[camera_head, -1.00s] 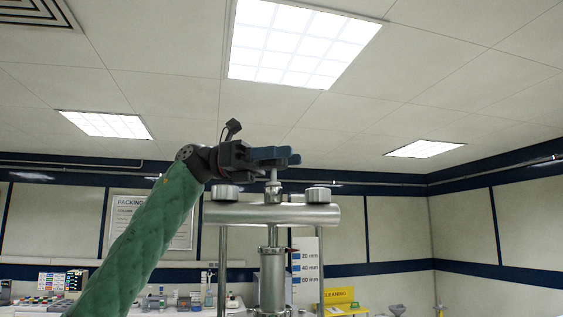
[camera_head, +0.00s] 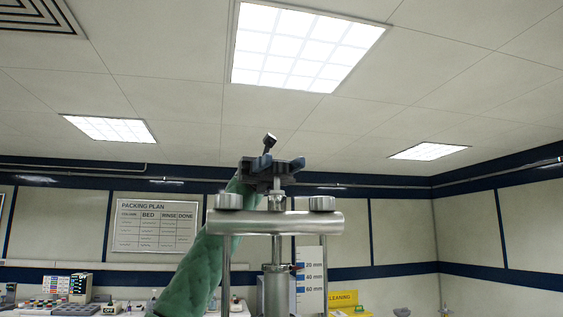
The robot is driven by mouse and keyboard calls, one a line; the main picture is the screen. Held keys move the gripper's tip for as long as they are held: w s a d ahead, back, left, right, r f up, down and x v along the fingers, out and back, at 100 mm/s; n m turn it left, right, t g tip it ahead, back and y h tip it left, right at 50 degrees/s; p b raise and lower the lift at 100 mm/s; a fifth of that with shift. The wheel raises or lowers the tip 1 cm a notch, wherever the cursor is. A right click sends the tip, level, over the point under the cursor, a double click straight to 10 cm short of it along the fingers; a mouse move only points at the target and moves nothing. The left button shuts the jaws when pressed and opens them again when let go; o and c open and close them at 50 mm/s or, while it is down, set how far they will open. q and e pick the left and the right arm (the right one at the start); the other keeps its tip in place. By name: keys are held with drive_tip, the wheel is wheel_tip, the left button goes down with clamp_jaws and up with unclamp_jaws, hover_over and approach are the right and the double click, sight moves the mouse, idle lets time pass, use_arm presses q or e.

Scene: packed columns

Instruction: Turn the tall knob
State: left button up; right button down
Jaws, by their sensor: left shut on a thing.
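The tall knob (camera_head: 276,199) stands upright in the middle of the steel crossbar (camera_head: 300,223), its upper end hidden between fingers. My left gripper (camera_head: 275,166) is above the crossbar, its blue-grey fingers shut on the top of the tall knob. My green-sleeved left arm reaches up from below and passes behind the crossbar. Two short, wide knobs sit on the bar, one to the left (camera_head: 229,201) and one to the right (camera_head: 322,203). My right gripper is out of view.
Two upright rods carry the crossbar, with a steel column (camera_head: 276,288) between them. A millimetre scale (camera_head: 310,283) stands at the right rod. Space above the gripper is clear.

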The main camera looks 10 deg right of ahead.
sight(274, 167)
use_arm(q)
drive_tip(key=shift+f+m+y, duration=0.1)
drive_tip(key=shift+m+y, duration=0.3)
drive_tip(key=shift+y, duration=0.5)
drive_tip(key=o, duration=0.8)
drive_tip(key=shift+c, duration=0.2)
drive_tip(key=shift+o, duration=1.1)
drive_tip(key=shift+s, duration=0.1)
drive_tip(key=shift+w+r+p, duration=0.2)
drive_tip(key=shift+w+p, duration=0.15)
drive_tip(key=shift+p, duration=0.15)
drive_tip(key=w+p, duration=0.3)
drive_tip(key=w, duration=0.1)
drive_tip(key=shift+w+a, duration=0.15)
drive_tip(key=shift+w, duration=0.1)
drive_tip(key=shift+r+p, duration=0.1)
drive_tip(key=shift+p, duration=0.3)
drive_tip(key=shift+w+a+f+p, duration=0.1)
drive_tip(key=shift+w+f+p, duration=0.05)
drive_tip(key=shift+w+p, duration=0.45)
drive_tip(key=shift+w+f+p, duration=0.1)
drive_tip(key=shift+w+p, duration=0.4)
drive_tip(key=shift+w, duration=0.1)
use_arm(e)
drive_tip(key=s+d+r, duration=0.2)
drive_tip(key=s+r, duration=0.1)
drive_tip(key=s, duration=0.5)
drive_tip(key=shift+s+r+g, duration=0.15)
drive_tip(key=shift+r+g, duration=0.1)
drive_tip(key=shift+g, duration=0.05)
